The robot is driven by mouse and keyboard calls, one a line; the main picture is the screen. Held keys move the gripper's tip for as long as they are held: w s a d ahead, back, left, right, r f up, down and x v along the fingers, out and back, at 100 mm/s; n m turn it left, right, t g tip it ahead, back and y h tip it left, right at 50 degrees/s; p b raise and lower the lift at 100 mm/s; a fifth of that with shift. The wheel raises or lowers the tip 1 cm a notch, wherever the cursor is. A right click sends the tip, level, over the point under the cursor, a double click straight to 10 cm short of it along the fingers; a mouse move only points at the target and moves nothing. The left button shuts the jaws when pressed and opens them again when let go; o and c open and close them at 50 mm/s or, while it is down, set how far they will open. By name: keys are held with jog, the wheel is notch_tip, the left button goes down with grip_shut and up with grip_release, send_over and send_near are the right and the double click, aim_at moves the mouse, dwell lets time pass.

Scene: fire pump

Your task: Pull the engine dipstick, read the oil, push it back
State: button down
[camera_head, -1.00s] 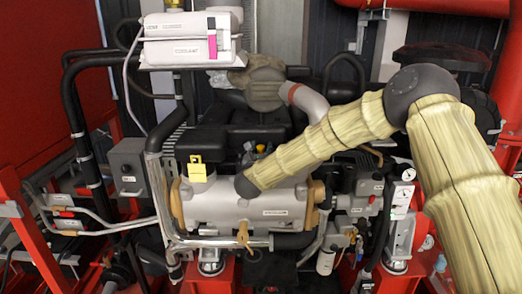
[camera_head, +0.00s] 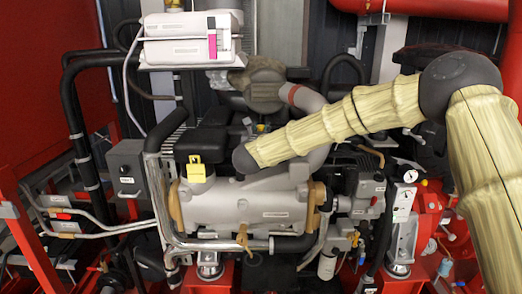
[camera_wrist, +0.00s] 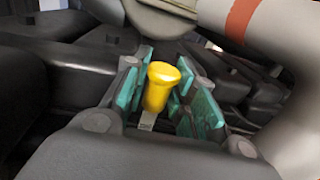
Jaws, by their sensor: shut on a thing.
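The yellow dipstick handle (camera_wrist: 161,86) stands between the teal finger pads of my gripper (camera_wrist: 160,95) in the wrist view. My gripper is shut on it. A short pale strip shows just below the handle; the rest of the dipstick and its tube are hidden by the gripper body. In the head view my wrist covers most of the gripper; only small bits of the fingers (camera_head: 262,128) show above it, over the engine (camera_head: 245,203). I cannot tell how far the dipstick is out of its tube, and no oil mark is visible.
A yellow cap (camera_head: 196,168) stands left of my wrist. A grey pipe with a red band (camera_head: 310,105) runs close behind my forearm. Dark engine covers (camera_wrist: 75,75) lie close to the fingers. A red frame (camera_head: 30,90) stands at the left.

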jog(key=shift+r, duration=0.65)
jog(key=c, duration=1.3)
grip_release()
jog(key=shift+f, duration=0.15)
jog(key=shift+s, duration=0.2)
jog(key=s, duration=0.3)
jog(key=s+a, duration=0.1)
jog(key=s, duration=0.7)
jog(key=shift+s+a, duration=0.25)
jog(key=shift+a, duration=0.15)
